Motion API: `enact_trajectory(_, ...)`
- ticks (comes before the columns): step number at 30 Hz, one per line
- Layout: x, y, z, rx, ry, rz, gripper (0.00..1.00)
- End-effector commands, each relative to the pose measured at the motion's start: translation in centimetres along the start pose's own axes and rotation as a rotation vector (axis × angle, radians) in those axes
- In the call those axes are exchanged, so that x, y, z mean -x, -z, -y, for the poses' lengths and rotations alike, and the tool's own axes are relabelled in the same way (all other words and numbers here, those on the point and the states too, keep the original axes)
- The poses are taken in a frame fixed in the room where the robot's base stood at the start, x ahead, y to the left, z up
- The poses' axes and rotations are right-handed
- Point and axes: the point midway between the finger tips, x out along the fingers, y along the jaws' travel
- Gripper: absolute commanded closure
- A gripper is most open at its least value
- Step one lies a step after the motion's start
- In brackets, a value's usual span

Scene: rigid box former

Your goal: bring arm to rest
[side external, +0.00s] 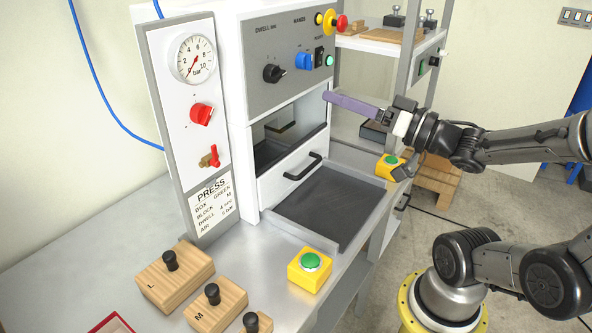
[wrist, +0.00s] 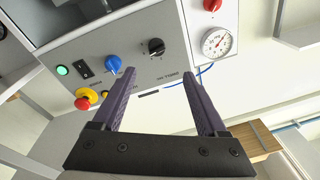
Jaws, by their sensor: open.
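My gripper (side external: 350,103) is at the upper middle of the side view, level with the press opening and just to its right. In the wrist view my gripper (wrist: 158,98) shows two purple fingers spread apart with nothing between them. The box former (side external: 285,75) stands left of the gripper, with its control panel facing out. Its panel also shows in the wrist view (wrist: 135,65), turned over, behind the fingers. The fingers appear apart from the machine.
A dark tray (side external: 330,205) sticks out below the opening. Yellow boxes with green buttons stand in front (side external: 310,268) and at right (side external: 389,167). Wooden blocks (side external: 175,277) with black knobs lie at lower left. A shelf (side external: 385,42) stands behind.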

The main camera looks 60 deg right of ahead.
Motion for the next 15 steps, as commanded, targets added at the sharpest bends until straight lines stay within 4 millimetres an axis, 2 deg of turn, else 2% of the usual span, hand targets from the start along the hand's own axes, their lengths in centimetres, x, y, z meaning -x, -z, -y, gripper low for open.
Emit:
enact_trajectory(3, -0.4, -0.5, 2.2, -0.002, 0.077, 0.026, 0.25)
enact_trajectory(7, -1.0, 0.3, 5.0, -0.008, 0.155, 0.023, 0.25)
enact_trajectory(11, -1.9, 1.3, 5.4, 0.016, 0.11, 0.025, 0.25)
enact_trajectory(15, -2.4, 1.6, 4.5, 0.062, -0.001, 0.06, 0.25)
